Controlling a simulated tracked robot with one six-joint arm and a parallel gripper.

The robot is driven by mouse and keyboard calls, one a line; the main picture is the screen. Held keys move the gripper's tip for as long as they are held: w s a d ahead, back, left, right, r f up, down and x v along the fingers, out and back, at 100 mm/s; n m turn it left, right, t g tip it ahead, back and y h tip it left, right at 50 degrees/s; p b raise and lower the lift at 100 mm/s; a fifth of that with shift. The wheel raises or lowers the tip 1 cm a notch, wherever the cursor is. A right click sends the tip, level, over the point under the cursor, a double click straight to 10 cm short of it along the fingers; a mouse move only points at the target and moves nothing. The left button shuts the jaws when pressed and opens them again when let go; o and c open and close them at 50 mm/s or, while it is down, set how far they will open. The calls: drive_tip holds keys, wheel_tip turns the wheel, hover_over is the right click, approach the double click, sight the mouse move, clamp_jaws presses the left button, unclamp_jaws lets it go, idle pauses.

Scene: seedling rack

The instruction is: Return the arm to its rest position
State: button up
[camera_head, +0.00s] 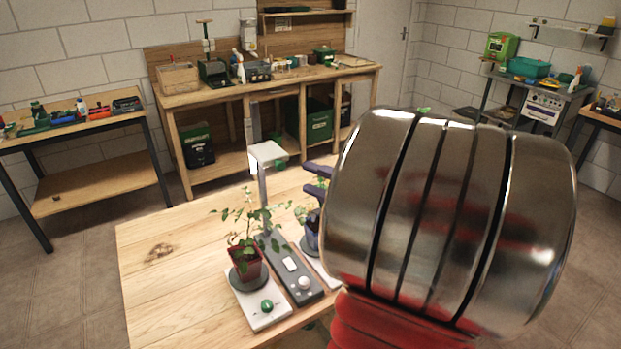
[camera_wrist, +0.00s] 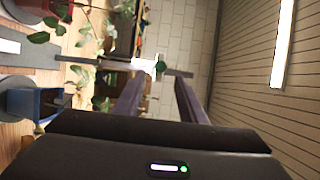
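My gripper (camera_head: 307,178) is raised beside the plants over the wooden table (camera_head: 165,240), partly hidden behind my large metallic arm link. Its two dark fingers stand apart in the wrist view (camera_wrist: 158,88), with nothing held between them. A leafy seedling in a dark red pot (camera_head: 246,264) stands upright on a round dark disc at the left of the rack. A second plant in a blue pot (camera_wrist: 38,103) shows at the left of the wrist view, close to the gripper. In the head view this second plant is mostly hidden by my arm.
A grey control panel (camera_head: 293,277) with a white knob lies between the white plant bases. A post with a pale flat head (camera_head: 268,153) rises behind it. The table's left part is clear. Workbenches (camera_head: 260,88) stand along the far wall.

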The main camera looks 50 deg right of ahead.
idle(0.6)
drive_tip(key=w+a+f+n+g+y, duration=0.2)
drive_tip(key=a+f+n+g+y, duration=0.15)
drive_tip(key=a, duration=0.65)
drive_tip(key=w+a+f+n+g+y, duration=0.1)
drive_tip(key=a+f+n+g+y, duration=0.25)
drive_tip(key=a, duration=0.75)
drive_tip(key=s+a+n+g+h, duration=0.5)
drive_tip(key=s+a+n+h, duration=0.3)
drive_tip(key=a, duration=0.3)
drive_tip(key=shift+s+n+h, duration=0.25)
drive_tip(key=shift+n+h, duration=0.15)
drive_tip(key=shift+n, duration=0.5)
idle(0.5)
